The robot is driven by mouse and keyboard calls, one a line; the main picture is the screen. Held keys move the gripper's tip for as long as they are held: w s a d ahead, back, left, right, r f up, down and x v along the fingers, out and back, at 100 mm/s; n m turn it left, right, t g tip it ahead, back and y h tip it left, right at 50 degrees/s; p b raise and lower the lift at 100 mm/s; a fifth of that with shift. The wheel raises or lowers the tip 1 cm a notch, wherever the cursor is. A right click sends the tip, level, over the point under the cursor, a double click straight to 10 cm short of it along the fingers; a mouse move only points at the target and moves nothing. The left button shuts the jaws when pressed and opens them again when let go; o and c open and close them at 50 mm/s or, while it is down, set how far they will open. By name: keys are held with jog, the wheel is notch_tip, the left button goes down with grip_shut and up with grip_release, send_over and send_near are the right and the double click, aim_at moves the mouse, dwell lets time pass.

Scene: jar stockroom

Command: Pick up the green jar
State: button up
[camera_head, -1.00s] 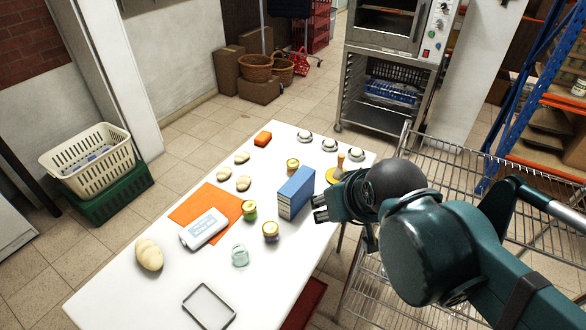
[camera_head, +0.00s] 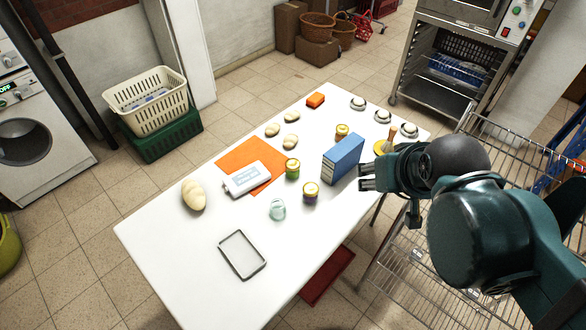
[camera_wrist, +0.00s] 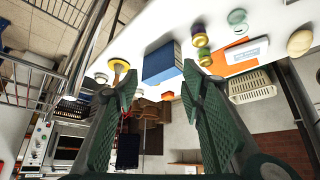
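The green jar (camera_head: 292,169), a small jar with a yellowish lid, stands upright on the white table near the edge of an orange mat (camera_head: 238,164). In the wrist view, which looks upside down, the green jar (camera_wrist: 204,57) is small and to the right of centre. My gripper (camera_head: 362,177) is at the table's right side, beyond the blue box and apart from the green jar. Its fingers (camera_wrist: 160,82) are spread wide with nothing between them.
A blue box (camera_head: 343,159) stands between my gripper and the green jar. A purple jar (camera_head: 311,192) and a clear glass jar (camera_head: 277,209) are close by. A wire rack (camera_head: 425,240) stands right of the table.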

jog(key=o, duration=0.4)
jog(key=shift+c, duration=0.2)
jog(key=shift+w, duration=0.15)
jog(key=n+g+p, duration=0.4)
jog(key=n+g, duration=0.3)
jog(key=n, duration=1)
send_over(292, 163)
jog(key=f, duration=1.7)
jog(key=shift+d+f, duration=0.35)
jog(key=shift+w+a+f, duration=0.1)
jog(key=shift+a+f, duration=0.2)
jog(key=shift+f, duration=0.4)
